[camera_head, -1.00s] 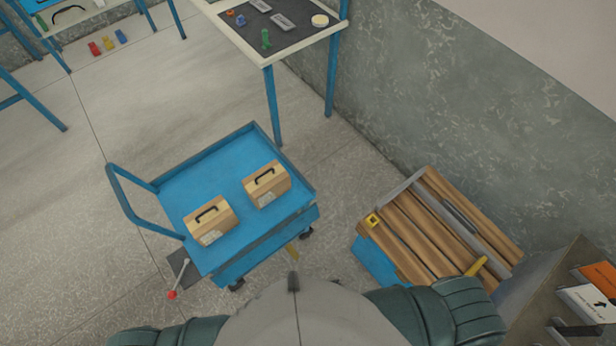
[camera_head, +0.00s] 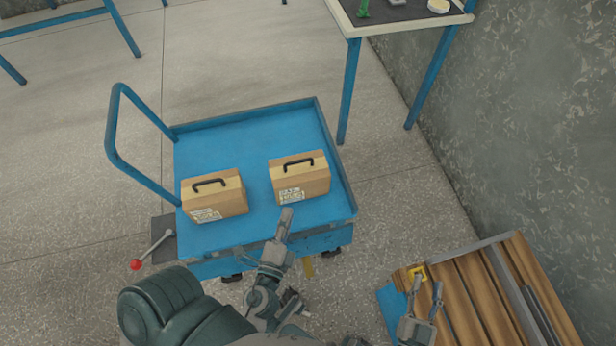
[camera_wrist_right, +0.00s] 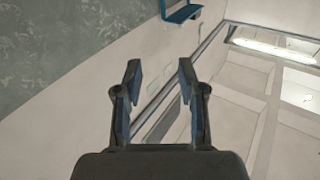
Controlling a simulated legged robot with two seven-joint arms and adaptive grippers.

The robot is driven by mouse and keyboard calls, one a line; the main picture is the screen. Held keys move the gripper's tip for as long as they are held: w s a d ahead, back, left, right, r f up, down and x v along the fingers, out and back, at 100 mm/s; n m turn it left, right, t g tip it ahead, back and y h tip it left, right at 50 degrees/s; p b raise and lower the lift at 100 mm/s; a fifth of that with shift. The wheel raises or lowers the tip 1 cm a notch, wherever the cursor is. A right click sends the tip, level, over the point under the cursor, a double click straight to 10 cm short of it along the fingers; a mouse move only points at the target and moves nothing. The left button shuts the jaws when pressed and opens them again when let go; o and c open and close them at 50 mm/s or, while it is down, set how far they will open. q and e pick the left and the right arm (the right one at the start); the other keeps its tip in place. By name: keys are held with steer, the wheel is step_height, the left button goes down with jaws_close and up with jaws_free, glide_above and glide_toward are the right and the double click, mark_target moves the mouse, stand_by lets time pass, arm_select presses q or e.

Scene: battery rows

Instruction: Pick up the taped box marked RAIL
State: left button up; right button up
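Two tan taped boxes with black handles stand on the blue cart (camera_head: 245,140): a left box (camera_head: 228,203) and a right box (camera_head: 312,183). Each has a white label at its lower left, too small to read, so I cannot tell which is marked RAIL. My left gripper (camera_head: 286,214) points up the picture at the cart's front edge, just below the right box; its fingers look edge-on, and contact is unclear. My right gripper (camera_head: 427,287) is open and empty over the wooden slats. The right wrist view also shows it open (camera_wrist_right: 160,75), facing wall and ceiling.
The cart has a looped handle (camera_head: 112,130) at left and a raised rim. A red-knobbed lever (camera_head: 136,265) sits at its lower left. A slatted wooden stack (camera_head: 490,290) stands at lower right. A blue-legged table (camera_head: 348,95) is behind. Floor left of the cart is clear.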

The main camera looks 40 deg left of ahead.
arm_select(q)
steer(key=r, duration=0.1)
steer(key=p, duration=0.4)
glide_toward(299, 162)
steer(key=p+x, duration=0.1)
steer(key=x, duration=0.4)
steer(key=shift+w+f+p, duration=0.25)
steer(key=shift+w+p, duration=0.05)
steer(key=shift+p, duration=0.1)
steer(key=x, duration=0.5)
steer(key=shift+s+a+f, duration=0.1)
steer(key=shift+a, duration=0.15)
jaws_close()
arm_select(e)
steer(key=s+d+f+g+h, duration=0.3)
steer(key=s+d+f+g, duration=0.1)
steer(key=s+f+g, duration=0.5)
steer(key=shift+s+d+f+g, duration=0.3)
steer(key=shift+s+f+g, duration=0.1)
steer(key=shift+f+g, duration=0.75)
arm_select(q)
steer(key=shift+d, duration=0.1)
